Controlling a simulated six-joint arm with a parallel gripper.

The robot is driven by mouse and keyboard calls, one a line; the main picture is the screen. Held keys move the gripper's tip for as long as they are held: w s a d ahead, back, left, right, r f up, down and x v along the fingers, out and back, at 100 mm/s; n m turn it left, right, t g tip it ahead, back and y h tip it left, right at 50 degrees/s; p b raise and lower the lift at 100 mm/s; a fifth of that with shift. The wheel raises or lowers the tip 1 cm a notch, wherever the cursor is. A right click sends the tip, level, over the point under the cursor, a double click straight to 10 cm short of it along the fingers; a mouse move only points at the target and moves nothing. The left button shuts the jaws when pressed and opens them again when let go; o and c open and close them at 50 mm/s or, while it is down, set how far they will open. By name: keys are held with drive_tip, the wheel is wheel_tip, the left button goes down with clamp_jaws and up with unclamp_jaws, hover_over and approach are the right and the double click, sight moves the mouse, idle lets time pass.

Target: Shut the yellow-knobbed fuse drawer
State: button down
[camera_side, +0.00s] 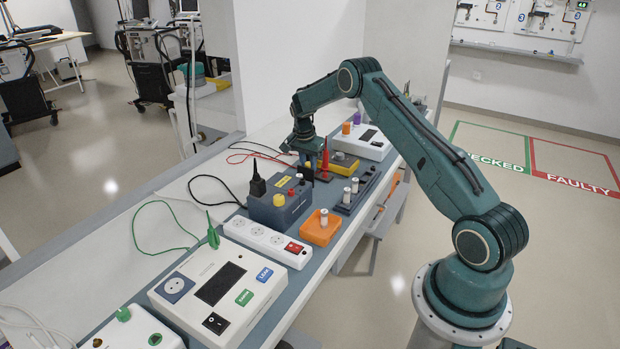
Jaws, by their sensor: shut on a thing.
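A blue-grey box (280,207) stands on the bench with a yellow knob (279,199) on its near side. A black plug (257,186) and small red parts are on its top. I cannot tell how far any drawer is out. My gripper (308,176) points down just behind the box's right end, beside an upright red probe (325,156). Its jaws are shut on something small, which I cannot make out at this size. An orange tray (319,234) with a white cylinder (324,217) sits in front of the box.
A white power strip (267,239) and a white tester (218,284) stand nearer on the bench. A dark rack (354,194) with white cylinders, a yellow unit (344,165) and another white device (362,143) stand to the right. Green and black cables loop over the bench's left side.

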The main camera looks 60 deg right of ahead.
sight(299, 176)
drive_tip(key=shift+a, duration=3.35)
drive_tip(key=c, duration=1.3)
unclamp_jaws()
drive_tip(key=shift+r, duration=0.1)
